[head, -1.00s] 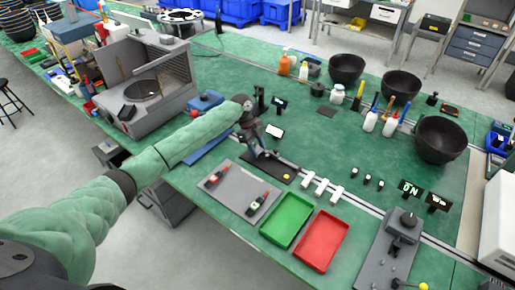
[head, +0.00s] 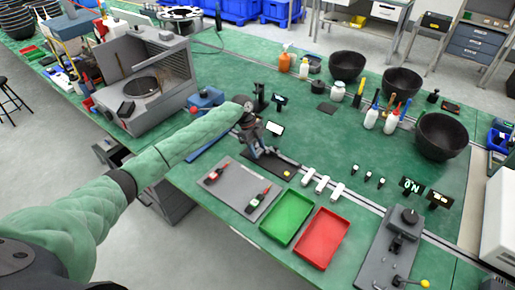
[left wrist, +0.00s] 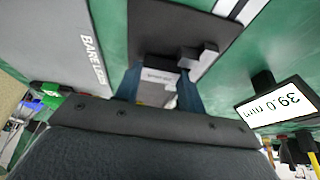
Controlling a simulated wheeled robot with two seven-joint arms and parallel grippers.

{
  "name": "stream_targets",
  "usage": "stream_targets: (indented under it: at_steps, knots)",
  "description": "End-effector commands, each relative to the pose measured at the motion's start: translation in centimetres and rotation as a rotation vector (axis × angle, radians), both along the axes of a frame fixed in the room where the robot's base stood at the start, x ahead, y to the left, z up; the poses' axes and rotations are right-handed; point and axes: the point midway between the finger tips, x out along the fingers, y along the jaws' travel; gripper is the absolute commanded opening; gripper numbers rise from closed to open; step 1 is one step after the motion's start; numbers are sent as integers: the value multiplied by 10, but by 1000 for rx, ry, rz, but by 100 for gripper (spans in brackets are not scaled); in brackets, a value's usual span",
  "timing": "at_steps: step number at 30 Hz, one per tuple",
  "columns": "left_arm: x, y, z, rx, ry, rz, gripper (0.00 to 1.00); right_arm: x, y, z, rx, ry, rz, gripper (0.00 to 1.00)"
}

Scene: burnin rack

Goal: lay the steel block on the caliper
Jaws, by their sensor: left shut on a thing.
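My left gripper (head: 256,151) is over the caliper (head: 286,169), a black plate with a yellow spot at its right end. In the left wrist view my left gripper (left wrist: 160,92) has its two blue fingers shut on the steel block (left wrist: 154,78), a grey piece with a pale label. The dark caliper plate (left wrist: 170,22) and a grey jaw (left wrist: 199,61) show just past the fingertips. I cannot tell whether the block touches the caliper. In the head view the block is hidden by the gripper. My right gripper is not in view.
A display (left wrist: 282,101) reading 39.0 mm stands beside the caliper. A grey board (head: 228,201) with two red-and-black tools, a green tray (head: 287,217) and a red tray (head: 319,238) lie in front. White blocks (head: 315,181) stand to the right.

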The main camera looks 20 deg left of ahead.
Motion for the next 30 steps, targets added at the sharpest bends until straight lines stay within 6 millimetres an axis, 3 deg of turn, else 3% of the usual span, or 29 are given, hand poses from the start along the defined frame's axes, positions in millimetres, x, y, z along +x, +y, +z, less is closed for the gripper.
stream_targets:
  at_steps: [1, 2, 6, 30]
  knots:
    - [0, 0, -1, 0, 0, 0, 13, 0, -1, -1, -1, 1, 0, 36]
    - [0, 0, -1, 0, 0, 0, 41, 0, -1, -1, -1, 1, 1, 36]
    - [0, 0, -1, 0, -1, 0, 65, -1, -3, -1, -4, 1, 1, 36]
    - [3, -1, 3, -3, -9, 3, 65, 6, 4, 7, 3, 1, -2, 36]
